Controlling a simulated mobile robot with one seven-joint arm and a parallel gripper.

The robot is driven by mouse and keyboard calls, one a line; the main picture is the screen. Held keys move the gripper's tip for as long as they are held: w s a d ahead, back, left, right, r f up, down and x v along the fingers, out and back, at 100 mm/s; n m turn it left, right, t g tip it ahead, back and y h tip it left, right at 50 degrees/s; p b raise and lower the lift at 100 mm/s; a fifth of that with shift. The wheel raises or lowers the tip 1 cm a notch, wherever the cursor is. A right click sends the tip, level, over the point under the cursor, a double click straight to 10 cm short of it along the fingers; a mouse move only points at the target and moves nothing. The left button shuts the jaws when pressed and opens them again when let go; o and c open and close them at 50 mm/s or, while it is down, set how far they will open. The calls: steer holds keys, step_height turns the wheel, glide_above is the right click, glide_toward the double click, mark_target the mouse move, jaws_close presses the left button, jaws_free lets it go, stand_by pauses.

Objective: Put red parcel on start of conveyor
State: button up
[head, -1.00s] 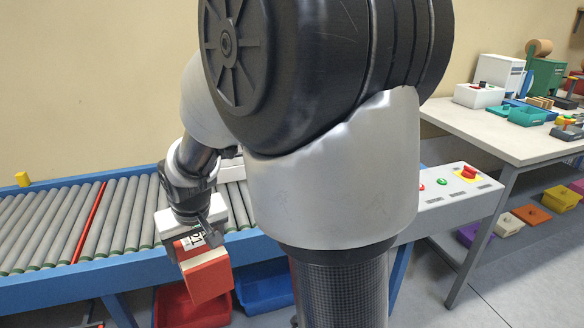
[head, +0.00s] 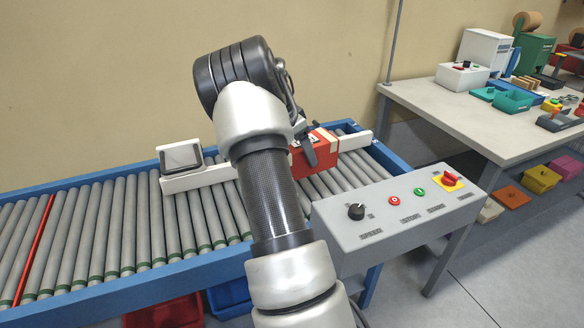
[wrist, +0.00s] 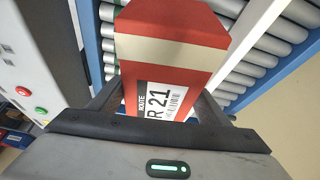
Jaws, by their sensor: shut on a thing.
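The red parcel (head: 303,162) is a box with a cream band and a white label reading "R 21". In the wrist view the parcel (wrist: 165,62) sits between both fingers of my gripper (wrist: 160,108), which is shut on it. In the head view my gripper (head: 308,146) holds it over the right end of the roller conveyor (head: 222,212), partly hidden by my arm. I cannot tell whether the parcel touches the rollers.
A white crossbar (head: 354,142) with a grey-screened box (head: 181,156) spans the conveyor beside the parcel. A control panel (head: 395,210) with buttons stands in front. A red roller (head: 35,250) lies far left. A worktable (head: 470,120) with bins stands right.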

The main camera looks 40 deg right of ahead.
steer(key=d, duration=0.2)
steer(key=d+m, duration=0.1)
steer(key=shift+d+r+g, duration=0.15)
steer(key=shift+r+g, duration=0.15)
steer(key=shift+r, duration=0.1)
steer(key=shift+d+f, duration=0.15)
steer(key=shift+f, duration=0.2)
step_height(320, 180, down, 9)
steer(key=shift+b, duration=1.05)
steer(key=shift+f, duration=0.1)
steer(key=shift+f, duration=0.15)
steer(key=o, duration=1.5)
steer(key=shift+c, duration=0.2)
